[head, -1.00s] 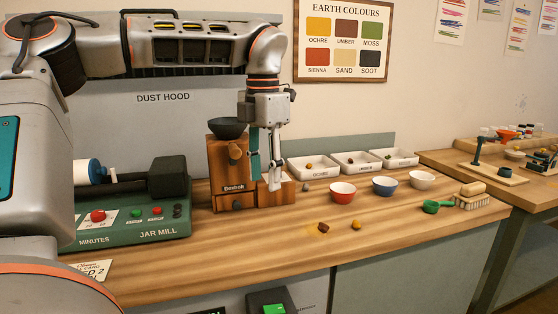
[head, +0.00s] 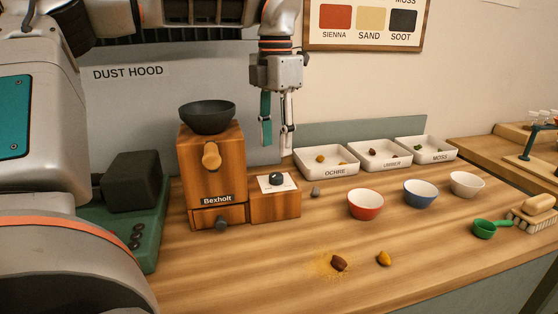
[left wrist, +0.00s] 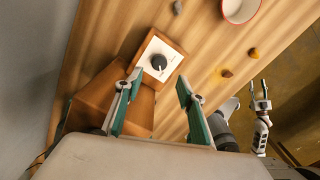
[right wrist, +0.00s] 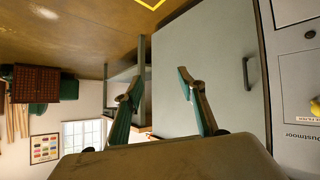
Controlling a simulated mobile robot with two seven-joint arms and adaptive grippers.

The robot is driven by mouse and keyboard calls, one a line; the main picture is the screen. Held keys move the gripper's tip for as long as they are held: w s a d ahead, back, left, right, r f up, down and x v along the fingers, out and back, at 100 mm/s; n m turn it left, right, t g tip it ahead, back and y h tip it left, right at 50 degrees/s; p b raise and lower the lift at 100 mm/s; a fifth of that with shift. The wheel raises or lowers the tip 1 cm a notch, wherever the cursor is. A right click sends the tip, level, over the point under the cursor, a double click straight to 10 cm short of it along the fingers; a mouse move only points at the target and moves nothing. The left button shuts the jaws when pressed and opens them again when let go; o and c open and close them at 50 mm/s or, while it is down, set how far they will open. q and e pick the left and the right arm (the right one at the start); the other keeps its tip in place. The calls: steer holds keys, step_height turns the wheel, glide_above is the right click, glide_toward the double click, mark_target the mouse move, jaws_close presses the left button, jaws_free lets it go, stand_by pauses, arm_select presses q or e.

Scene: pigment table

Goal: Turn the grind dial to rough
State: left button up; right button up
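The Bexholt grinder (head: 212,165) is a wooden box with a dark bowl on top and a low side block. On that block a black grind dial (head: 276,179) sits on a white plate. The dial also shows in the left wrist view (left wrist: 159,62), where the plate's markings are too small to read. My left gripper (head: 277,140) hangs above and slightly behind the dial, apart from it. Its fingers are spread and empty in the left wrist view (left wrist: 156,95). My right gripper (right wrist: 162,85) is open and empty, facing a grey cabinet front.
White trays (head: 326,174) of pigment lumps stand behind. Red (head: 366,213), blue and white bowls stand right of the grinder. Two lumps (head: 339,263) lie near the front.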

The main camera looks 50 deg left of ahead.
mark_target(276, 174)
arm_select(q)
steer(key=shift+w+a, duration=0.15)
steer(key=shift+f, duration=0.3)
step_height(276, 174, down, 7)
steer(key=shift+b, duration=0.6)
steer(key=c, duration=1.1)
